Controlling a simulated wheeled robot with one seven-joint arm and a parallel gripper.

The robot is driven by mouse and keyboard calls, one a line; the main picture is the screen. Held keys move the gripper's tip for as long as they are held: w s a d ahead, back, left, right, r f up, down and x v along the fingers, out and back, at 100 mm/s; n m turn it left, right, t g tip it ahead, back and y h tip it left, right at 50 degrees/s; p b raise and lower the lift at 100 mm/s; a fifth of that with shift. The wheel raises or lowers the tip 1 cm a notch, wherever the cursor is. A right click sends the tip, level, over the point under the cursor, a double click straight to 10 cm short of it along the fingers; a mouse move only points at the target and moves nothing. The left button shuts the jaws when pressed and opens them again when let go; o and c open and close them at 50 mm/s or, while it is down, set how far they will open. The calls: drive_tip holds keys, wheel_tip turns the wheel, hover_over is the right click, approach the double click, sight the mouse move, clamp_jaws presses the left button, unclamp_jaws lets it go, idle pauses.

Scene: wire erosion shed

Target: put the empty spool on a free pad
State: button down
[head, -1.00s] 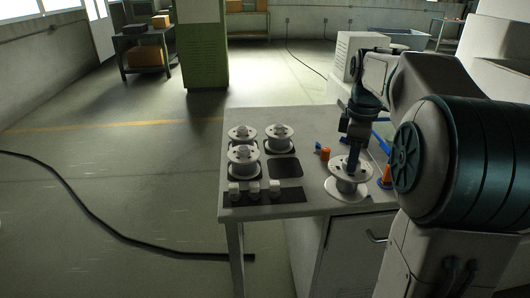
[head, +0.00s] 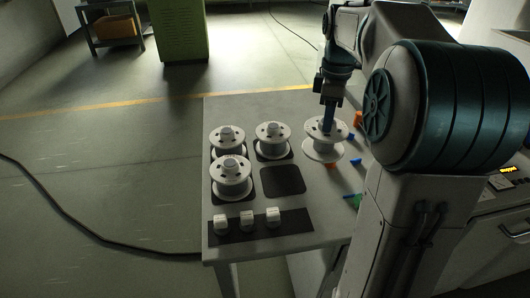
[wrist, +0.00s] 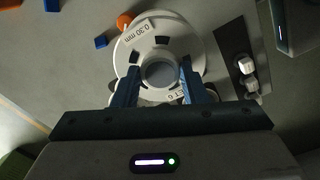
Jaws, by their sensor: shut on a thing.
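My gripper (head: 328,128) points down and is shut on a white spool (head: 322,152). In the wrist view its blue fingers (wrist: 160,85) sit on either side of the spool's hub; the spool (wrist: 137,48) carries a "0.30 mm" label and no wire shows on it. The spool is upright, over the table right of the back row of pads; I cannot tell its exact height. White spools stand on the back left (head: 226,138), back right (head: 272,134) and front left (head: 231,172) pads. The front right pad (head: 282,180) is dark and bare.
A dark strip (head: 290,234) with three white blocks (head: 247,221) lies along the table's front. Small orange (head: 332,166), blue (head: 357,162) and green (head: 352,200) pieces lie to the right. The bare grey tabletop (head: 250,106) is clear behind the spools.

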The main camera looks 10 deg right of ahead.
drive_tip(key=a+f, duration=1)
drive_tip(key=shift+w+a+p, duration=0.15)
drive_tip(key=shift+w+p, duration=0.2)
drive_tip(key=shift+w, duration=0.05)
drive_tip(key=shift+f, duration=0.1)
drive_tip(key=shift+f, duration=0.1)
drive_tip(key=c, duration=0.9)
unclamp_jaws()
drive_tip(key=shift+o, duration=0.2)
